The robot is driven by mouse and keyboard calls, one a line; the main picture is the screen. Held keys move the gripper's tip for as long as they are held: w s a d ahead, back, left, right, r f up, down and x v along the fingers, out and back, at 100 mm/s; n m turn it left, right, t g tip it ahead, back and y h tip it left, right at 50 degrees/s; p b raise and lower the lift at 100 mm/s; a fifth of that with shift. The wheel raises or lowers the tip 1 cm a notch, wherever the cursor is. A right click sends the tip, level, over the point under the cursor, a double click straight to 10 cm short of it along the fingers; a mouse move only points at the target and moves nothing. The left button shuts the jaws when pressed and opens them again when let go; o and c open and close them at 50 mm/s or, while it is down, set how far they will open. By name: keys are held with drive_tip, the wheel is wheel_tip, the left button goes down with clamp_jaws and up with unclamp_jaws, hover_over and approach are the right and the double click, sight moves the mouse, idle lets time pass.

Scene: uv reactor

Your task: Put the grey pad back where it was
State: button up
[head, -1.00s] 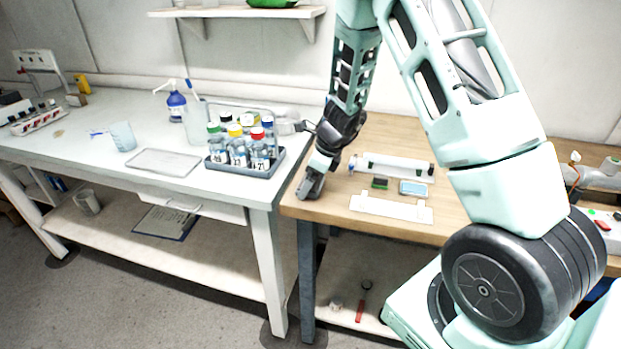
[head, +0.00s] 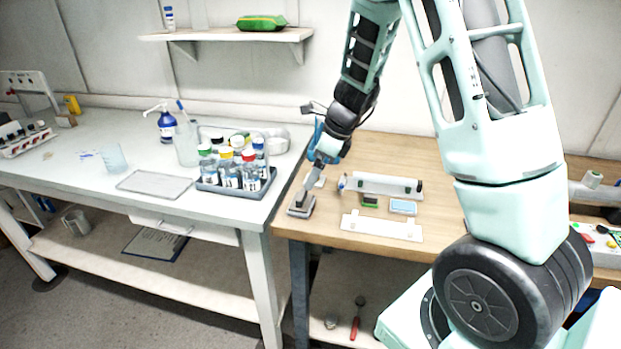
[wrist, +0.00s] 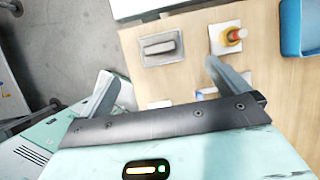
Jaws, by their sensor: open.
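The grey pad (head: 301,206) lies flat near the front left corner of the wooden bench. In the wrist view the pad (wrist: 160,47) shows as a grey block with a lighter, paler surround; I cannot tell whether that is part of it. My gripper (head: 308,186) points down just above the pad in the head view. The wrist view shows my gripper (wrist: 162,85) with its two fingers wide apart and nothing between them. The pad appears beyond the fingertips, apart from them.
A white square with an orange-red piece (wrist: 231,38) is beside the pad. A blue container (wrist: 302,30) is farther right. A bottle rack (head: 236,187) stands left.

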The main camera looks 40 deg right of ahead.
drive_tip(key=s+a+r+n+g, duration=0.1)
drive_tip(key=s+a+r+n, duration=0.1)
drive_tip(key=s+a+n, duration=0.35)
drive_tip(key=s+a+r+n+g+y, duration=0.1)
drive_tip(key=s+a+n, duration=0.1)
drive_tip(key=a+n, duration=0.6)
drive_tip(key=s+a+r+n+g, duration=0.15)
drive_tip(key=s+a+n, duration=0.25)
drive_tip(key=a, duration=0.5)
drive_tip(key=s+a+r+n+h, duration=0.1)
drive_tip(key=s+a+n, duration=0.2)
drive_tip(key=s+n, duration=0.5)
drive_tip(key=s+a+r+n+h, duration=0.1)
drive_tip(key=s+a+n+h, duration=0.1)
drive_tip(key=s+n, duration=0.6)
drive_tip(key=a+n, duration=0.1)
drive_tip(key=n, duration=0.1)
drive_tip(key=shift+a+n, duration=0.2)
drive_tip(key=shift+n, duration=0.15)
drive_tip(key=shift+w, duration=0.1)
